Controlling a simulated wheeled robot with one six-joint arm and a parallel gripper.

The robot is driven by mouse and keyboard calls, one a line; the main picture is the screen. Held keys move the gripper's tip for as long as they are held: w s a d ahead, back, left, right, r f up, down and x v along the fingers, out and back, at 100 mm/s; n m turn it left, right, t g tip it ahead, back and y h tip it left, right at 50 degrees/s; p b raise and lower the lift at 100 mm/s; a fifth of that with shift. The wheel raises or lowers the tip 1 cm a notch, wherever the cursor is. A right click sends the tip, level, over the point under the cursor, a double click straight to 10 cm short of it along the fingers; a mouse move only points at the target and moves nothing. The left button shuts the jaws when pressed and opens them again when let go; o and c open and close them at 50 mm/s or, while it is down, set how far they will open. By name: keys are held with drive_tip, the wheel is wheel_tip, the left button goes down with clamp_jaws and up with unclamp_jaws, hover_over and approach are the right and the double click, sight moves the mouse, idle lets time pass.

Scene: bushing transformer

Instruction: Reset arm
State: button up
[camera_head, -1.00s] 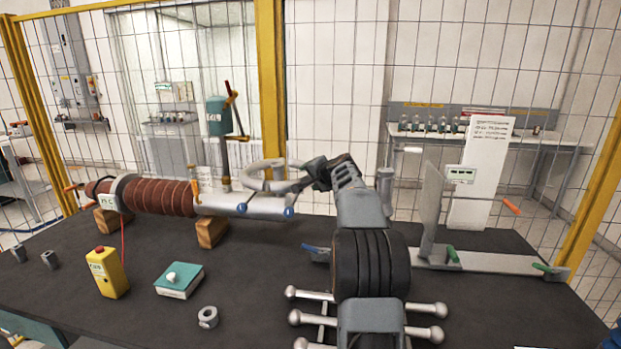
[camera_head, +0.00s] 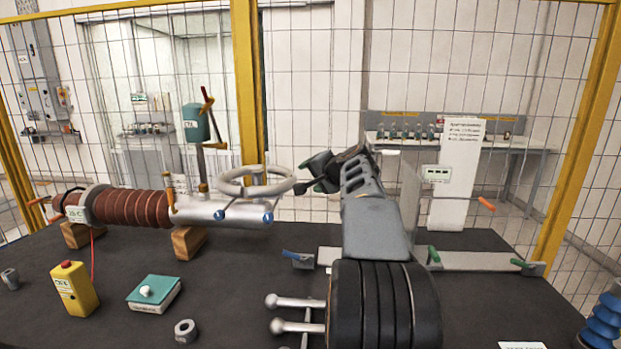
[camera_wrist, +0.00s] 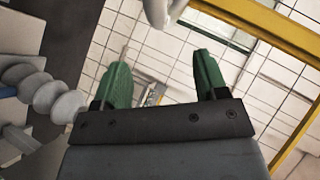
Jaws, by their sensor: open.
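My gripper (camera_wrist: 160,84) shows in the wrist view as two green fingers spread apart, with nothing between them. In the head view my arm reaches up from the bottom right, and its dark end, my gripper (camera_head: 308,180), is just right of a grey ring (camera_head: 256,181). The ring sits over the silver end of a horizontal bushing (camera_head: 220,210) with a brown ribbed body (camera_head: 130,208). The gripper looks clear of the ring, with a small gap. My arm hides part of the bench behind it.
A dark bench (camera_head: 250,285) carries a yellow button box (camera_head: 75,287), a teal block (camera_head: 153,293), a metal nut (camera_head: 186,330) and an upright plate fixture (camera_head: 410,205). A blue ribbed insulator (camera_head: 603,322) stands at the right. A yellow-framed mesh fence (camera_head: 245,80) runs behind.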

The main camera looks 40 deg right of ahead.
idle(0.4)
wheel_tip(320, 180, down, 8)
drive_tip(key=s+a+f+n+g, duration=0.1)
drive_tip(key=s+g, duration=0.2)
drive_tip(key=s+a+f+n+g+y+p, duration=0.1)
drive_tip(key=s+a+f+n+g+p, duration=0.4)
drive_tip(key=a, duration=1)
drive_tip(key=s+a+f+n+g+p, duration=0.1)
drive_tip(key=s+a+f+n, duration=0.3)
drive_tip(key=s+a+n, duration=0.4)
drive_tip(key=s+a+p, duration=0.1)
drive_tip(key=s+a, duration=0.4)
drive_tip(key=a, duration=0.1)
drive_tip(key=shift+a+g, duration=0.2)
drive_tip(key=shift+g, duration=0.2)
drive_tip(key=shift+s, duration=0.1)
